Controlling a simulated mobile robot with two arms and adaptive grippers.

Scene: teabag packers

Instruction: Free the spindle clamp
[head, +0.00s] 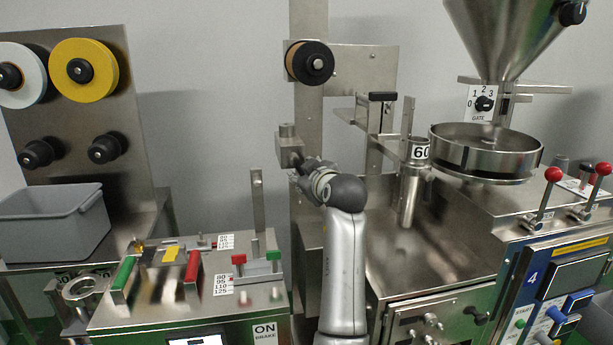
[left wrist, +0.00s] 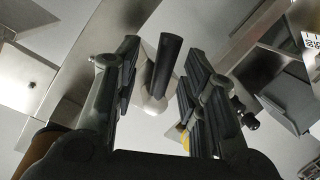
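My left gripper (head: 303,172) is in the middle of the head view, at the end of my raised arm and partly hidden by my wrist. It also shows in the left wrist view (left wrist: 161,50), where its fingers are wide apart. A black bar-like handle (left wrist: 168,66) on a pale rounded base lies between the fingers in that view, with gaps on both sides. I cannot tell for sure that this is the spindle clamp. A dark spool with a brown rim (head: 310,62) sits on the upright post above my gripper. My right gripper is not in view.
A metal block (head: 289,147) is right by my gripper. A round pan (head: 485,150) and hopper (head: 505,35) stand at right, beside red-knobbed levers (head: 553,175). At left are a yellow roll (head: 97,64), a grey bin (head: 50,222) and a low bench with red and green handles (head: 193,268).

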